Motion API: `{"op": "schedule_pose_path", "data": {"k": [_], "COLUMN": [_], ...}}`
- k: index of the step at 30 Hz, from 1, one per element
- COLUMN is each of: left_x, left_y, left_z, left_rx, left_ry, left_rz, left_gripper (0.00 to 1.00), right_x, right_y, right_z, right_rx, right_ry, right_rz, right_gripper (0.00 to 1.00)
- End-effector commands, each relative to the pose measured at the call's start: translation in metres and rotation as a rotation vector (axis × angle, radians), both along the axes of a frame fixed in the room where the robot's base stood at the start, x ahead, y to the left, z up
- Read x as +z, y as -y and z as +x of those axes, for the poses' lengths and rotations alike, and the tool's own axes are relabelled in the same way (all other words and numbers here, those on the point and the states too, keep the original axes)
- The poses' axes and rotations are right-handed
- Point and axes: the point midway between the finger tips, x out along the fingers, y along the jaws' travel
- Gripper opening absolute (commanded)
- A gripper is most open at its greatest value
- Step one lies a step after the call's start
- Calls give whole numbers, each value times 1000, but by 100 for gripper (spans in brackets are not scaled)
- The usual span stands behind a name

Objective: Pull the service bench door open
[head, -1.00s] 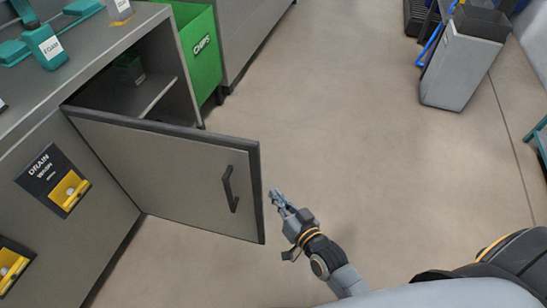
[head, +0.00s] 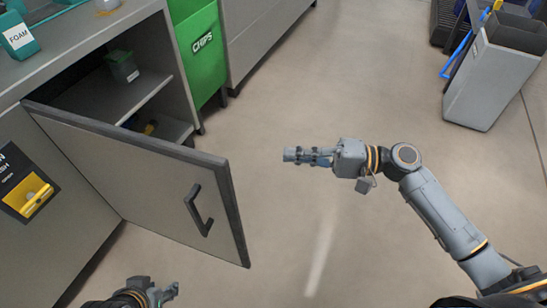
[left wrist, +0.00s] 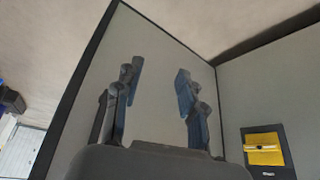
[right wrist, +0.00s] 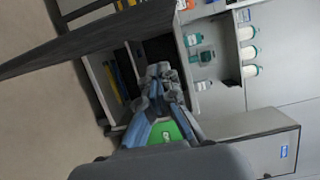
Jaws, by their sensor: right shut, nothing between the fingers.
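The service bench door (head: 130,178) stands swung well out from the bench, with its dark handle (head: 198,210) on the outer face near the free edge. My right gripper (head: 290,155) is shut and empty, right of the door's free edge and apart from it. It also shows shut in the right wrist view (right wrist: 157,75), with the door (right wrist: 105,38) at upper left. My left gripper (head: 172,290) is low in the head view, in front of the door's outer face. In the left wrist view its fingers (left wrist: 155,85) are spread and empty, facing the door panel (left wrist: 150,60).
The open cabinet has a shelf (head: 150,88) with a dark green container (head: 122,67). A green CHIPS bin (head: 200,55) stands beside the bench. A grey bin (head: 490,75) stands at upper right. The floor (head: 330,90) between is clear.

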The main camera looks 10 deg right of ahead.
Motion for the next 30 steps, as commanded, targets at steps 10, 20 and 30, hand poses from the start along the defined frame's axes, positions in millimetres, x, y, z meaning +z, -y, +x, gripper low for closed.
{"op": "schedule_pose_path", "data": {"k": [10,20,30], "left_x": [0,-3,-5], "left_y": [0,-4,-5], "left_z": [1,-12,-19], "left_rx": [0,5,8], "left_ry": [3,-59,-87], "left_rz": [-1,12,17], "left_gripper": [40,40,40], "right_x": [1,-1,-1], "right_y": [-66,-104,-109], "right_z": [21,2,-6], "right_rx": [0,-2,-4], "right_ry": [3,-2,0], "right_rz": [1,-2,-1], "right_gripper": [0,0,0]}}
